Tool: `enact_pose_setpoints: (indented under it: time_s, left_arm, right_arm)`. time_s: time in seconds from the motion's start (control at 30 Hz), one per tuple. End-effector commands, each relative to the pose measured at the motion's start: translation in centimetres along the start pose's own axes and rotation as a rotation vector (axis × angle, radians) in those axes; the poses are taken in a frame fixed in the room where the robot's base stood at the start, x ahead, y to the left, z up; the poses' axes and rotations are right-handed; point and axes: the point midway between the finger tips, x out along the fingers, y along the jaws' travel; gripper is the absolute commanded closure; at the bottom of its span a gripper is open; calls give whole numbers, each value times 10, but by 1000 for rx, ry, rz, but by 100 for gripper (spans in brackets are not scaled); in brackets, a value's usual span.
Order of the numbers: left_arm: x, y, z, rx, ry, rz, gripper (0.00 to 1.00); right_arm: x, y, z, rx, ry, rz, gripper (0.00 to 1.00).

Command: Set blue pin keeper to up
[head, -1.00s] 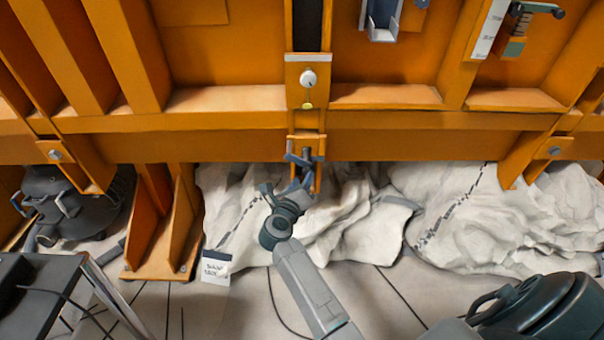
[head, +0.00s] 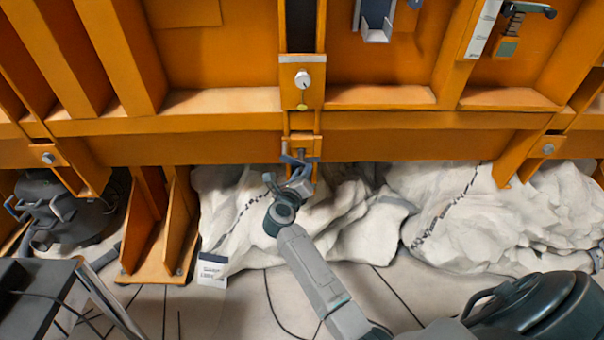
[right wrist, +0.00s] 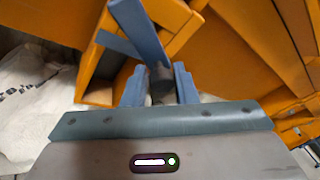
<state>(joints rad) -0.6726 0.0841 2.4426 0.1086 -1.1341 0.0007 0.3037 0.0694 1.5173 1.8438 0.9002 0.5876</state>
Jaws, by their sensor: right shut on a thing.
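The blue pin keeper (right wrist: 142,36) is a flat blue bar in the right wrist view, slanting down to between my right gripper's fingers. In the head view it shows as a small blue piece (head: 296,158) at the orange bracket under the frame's middle post. My right gripper (head: 297,174) reaches up to it from below. In the right wrist view the gripper (right wrist: 160,84) has its blue-grey fingers around the bar's lower end and a dark grey round part (right wrist: 161,86). The exact contact is partly hidden. My left gripper is not in view.
The large orange frame (head: 200,145) spans the view above the gripper. A white knob (head: 302,80) sits on its middle post. Crumpled whitish sheeting (head: 440,215) lies behind and beside my arm. An orange footed support (head: 150,262) stands at left, with open tiled floor nearby.

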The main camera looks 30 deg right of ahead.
Motion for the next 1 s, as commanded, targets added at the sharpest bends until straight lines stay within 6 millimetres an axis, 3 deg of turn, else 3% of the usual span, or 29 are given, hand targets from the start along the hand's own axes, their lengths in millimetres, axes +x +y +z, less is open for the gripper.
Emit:
enact_pose_setpoints:
  time_s: [0.37,0.8,1.0]
  left_arm:
    - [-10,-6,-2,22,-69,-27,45]
    - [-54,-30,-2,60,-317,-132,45]
    - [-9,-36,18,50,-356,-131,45]
  right_arm:
    - [0,-7,4,-88,-13,-33,100]
    - [-1,-28,17,-438,-68,-159,100]
    - [-2,-35,26,-615,-95,-222,100]
